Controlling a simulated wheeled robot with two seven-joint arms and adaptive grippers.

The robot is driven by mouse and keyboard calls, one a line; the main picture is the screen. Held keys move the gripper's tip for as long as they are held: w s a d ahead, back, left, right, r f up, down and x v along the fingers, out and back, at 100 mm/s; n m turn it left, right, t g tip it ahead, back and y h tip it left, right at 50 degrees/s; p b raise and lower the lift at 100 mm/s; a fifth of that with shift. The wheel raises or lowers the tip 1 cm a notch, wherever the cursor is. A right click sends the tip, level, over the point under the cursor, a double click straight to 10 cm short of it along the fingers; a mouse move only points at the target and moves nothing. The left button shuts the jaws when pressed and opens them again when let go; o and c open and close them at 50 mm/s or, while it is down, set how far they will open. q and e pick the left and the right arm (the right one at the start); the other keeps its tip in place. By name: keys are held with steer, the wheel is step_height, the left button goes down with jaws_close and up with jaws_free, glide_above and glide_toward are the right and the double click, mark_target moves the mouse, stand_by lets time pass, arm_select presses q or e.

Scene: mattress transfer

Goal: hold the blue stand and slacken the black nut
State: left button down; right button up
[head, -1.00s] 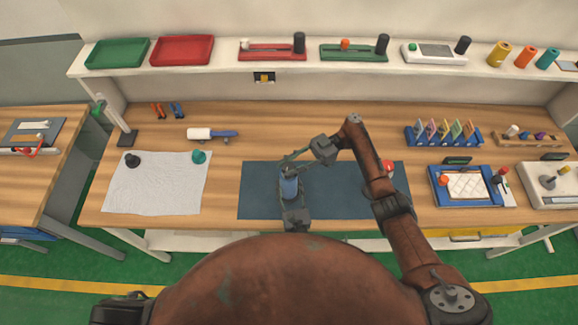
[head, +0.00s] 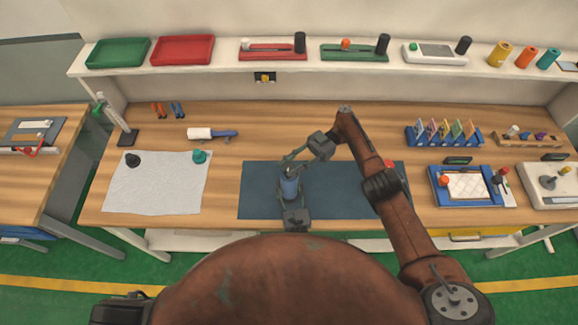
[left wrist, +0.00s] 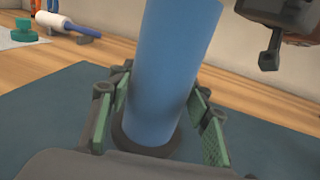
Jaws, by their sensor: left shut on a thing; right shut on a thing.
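The blue stand (head: 289,187) stands upright on the dark blue mat (head: 345,190) in the head view. In the left wrist view the stand (left wrist: 172,75) rises from a dark round base (left wrist: 150,138). My left gripper (head: 292,200) is shut around the stand's lower part, with a green-padded finger on each side. My right gripper (head: 290,166) comes in from the upper right and is shut at the top of the stand. The black nut is too small and too covered by the right fingers to make out clearly.
A white cloth (head: 155,185) with a black knob and a green knob lies at left. A white and blue tool (head: 212,134) lies behind. A blue-framed tray (head: 465,187) and a card rack (head: 443,134) stand at right. The mat's right part is mostly clear.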

mark_target(289, 166)
steer(key=o, duration=1.2)
steer(key=shift+r, duration=0.1)
steer(key=shift+r, duration=4.9)
steer(key=shift+w, duration=0.1)
